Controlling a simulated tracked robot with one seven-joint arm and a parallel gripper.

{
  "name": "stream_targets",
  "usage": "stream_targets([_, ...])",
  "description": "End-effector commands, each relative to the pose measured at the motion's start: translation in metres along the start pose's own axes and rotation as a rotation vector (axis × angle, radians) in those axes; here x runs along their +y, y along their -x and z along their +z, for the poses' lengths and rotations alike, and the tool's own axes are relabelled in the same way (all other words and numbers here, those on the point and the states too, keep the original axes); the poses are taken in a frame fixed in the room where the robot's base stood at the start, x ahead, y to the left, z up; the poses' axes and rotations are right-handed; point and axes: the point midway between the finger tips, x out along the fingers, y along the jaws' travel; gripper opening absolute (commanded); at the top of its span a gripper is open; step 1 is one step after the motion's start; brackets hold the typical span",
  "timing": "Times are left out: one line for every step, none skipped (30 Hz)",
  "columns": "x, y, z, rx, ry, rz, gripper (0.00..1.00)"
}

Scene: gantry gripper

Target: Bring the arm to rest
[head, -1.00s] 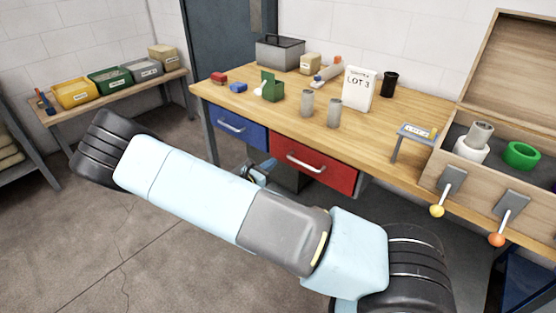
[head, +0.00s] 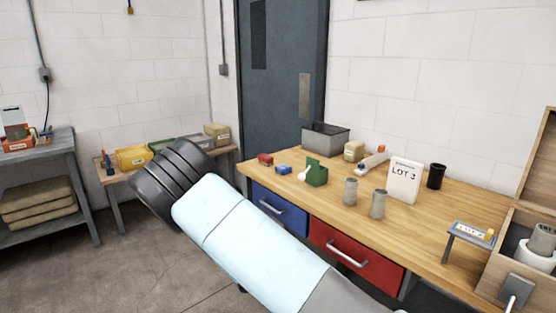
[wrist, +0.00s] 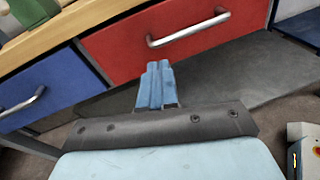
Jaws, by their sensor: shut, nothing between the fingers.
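My arm (head: 255,245) crosses the lower middle of the head view, in front of the wooden workbench (head: 440,248). Its gripper is hidden from the head view. In the wrist view my gripper (wrist: 158,75) shows with its blue fingers together and nothing between them. The fingers point toward the bench's red drawer (wrist: 180,40), which is shut, with the dark floor area under the bench behind them. The blue drawer (wrist: 45,92) is to the left in the wrist view and is also shut.
On the bench stand grey cylinders (head: 378,204), a LOT 3 sign (head: 404,180), a black cup (head: 436,176), a green holder (head: 317,174) and a grey box (head: 326,137). A wooden case (head: 546,170) is at the right edge. Floor (head: 130,265) is clear at lower left.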

Motion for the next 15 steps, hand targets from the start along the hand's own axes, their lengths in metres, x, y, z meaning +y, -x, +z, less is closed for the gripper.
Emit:
stream_targets([-0.004, -0.004, 0.011, 0.030, -0.039, -0.044, 0.00])
stream_targets([-0.007, -0.006, 0.016, 0.045, -0.059, -0.067, 0.00])
stream_targets([-0.011, -0.009, 0.023, 0.067, -0.087, -0.099, 0.00])
stream_targets([-0.013, -0.010, 0.028, 0.082, -0.108, -0.122, 0.00])
stream_targets([-0.016, -0.012, 0.034, 0.097, -0.129, -0.146, 0.00])
stream_targets([-0.020, -0.014, 0.041, 0.117, -0.157, -0.175, 0.00])
stream_targets([-0.023, -0.015, 0.046, 0.132, -0.179, -0.199, 0.00])
stream_targets([-0.026, -0.016, 0.051, 0.146, -0.199, -0.221, 0.00])
stream_targets([-0.030, -0.018, 0.058, 0.165, -0.228, -0.252, 0.00])
stream_targets([-0.032, -0.019, 0.063, 0.180, -0.249, -0.273, 0.00])
stream_targets([-0.035, -0.021, 0.069, 0.195, -0.272, -0.296, 0.00])
stream_targets([-0.039, -0.021, 0.075, 0.214, -0.299, -0.323, 0.00])
stream_targets([-0.042, -0.023, 0.080, 0.228, -0.321, -0.346, 0.00])
stream_targets([-0.045, -0.024, 0.086, 0.242, -0.343, -0.367, 0.00])
stream_targets([-0.049, -0.025, 0.093, 0.261, -0.372, -0.395, 0.00])
